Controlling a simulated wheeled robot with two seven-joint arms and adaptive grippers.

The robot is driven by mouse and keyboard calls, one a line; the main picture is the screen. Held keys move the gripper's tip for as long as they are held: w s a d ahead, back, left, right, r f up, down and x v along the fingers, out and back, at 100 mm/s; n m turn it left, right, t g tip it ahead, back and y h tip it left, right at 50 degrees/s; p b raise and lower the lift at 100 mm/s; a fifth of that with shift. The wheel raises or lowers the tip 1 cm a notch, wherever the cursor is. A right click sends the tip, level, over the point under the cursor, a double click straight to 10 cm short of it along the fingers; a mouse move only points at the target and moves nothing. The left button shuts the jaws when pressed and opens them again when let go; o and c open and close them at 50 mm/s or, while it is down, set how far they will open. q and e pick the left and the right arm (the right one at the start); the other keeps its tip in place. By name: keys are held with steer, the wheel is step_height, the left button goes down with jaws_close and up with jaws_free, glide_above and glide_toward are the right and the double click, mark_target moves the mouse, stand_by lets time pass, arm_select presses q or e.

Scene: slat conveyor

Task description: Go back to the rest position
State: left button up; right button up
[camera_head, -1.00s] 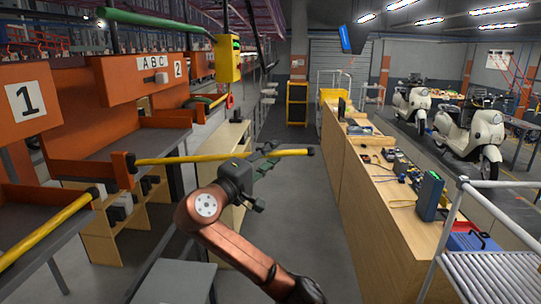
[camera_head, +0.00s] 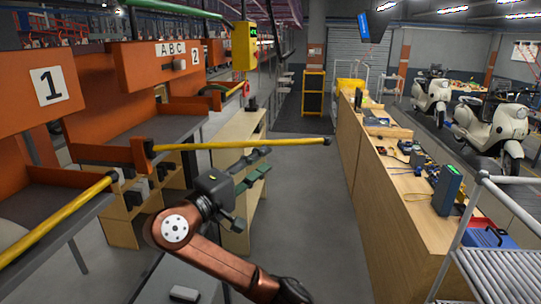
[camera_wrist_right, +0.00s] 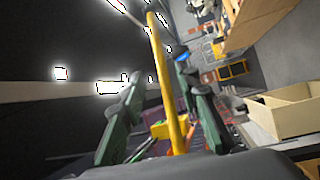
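My right gripper (camera_head: 262,166) is at the end of my copper-coloured arm, in the middle of the head view. Its two dark green fingers are spread apart with nothing held between them; they also show apart in the right wrist view (camera_wrist_right: 160,118). A yellow bar (camera_head: 230,145) with black ends runs just behind the gripper in the head view. In the wrist view the bar (camera_wrist_right: 166,75) appears between the fingers; I cannot tell how near it is. My left gripper is not in view.
Orange numbered stations (camera_head: 160,95) and a second yellow bar (camera_head: 60,220) stand at left. A long wooden counter (camera_head: 375,215) with devices runs along the right. A metal roller frame (camera_head: 500,275) is at lower right. Grey floor (camera_head: 300,215) lies open between.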

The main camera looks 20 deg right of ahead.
steer(key=shift+s+a, duration=0.2)
steer(key=shift+a, duration=0.05)
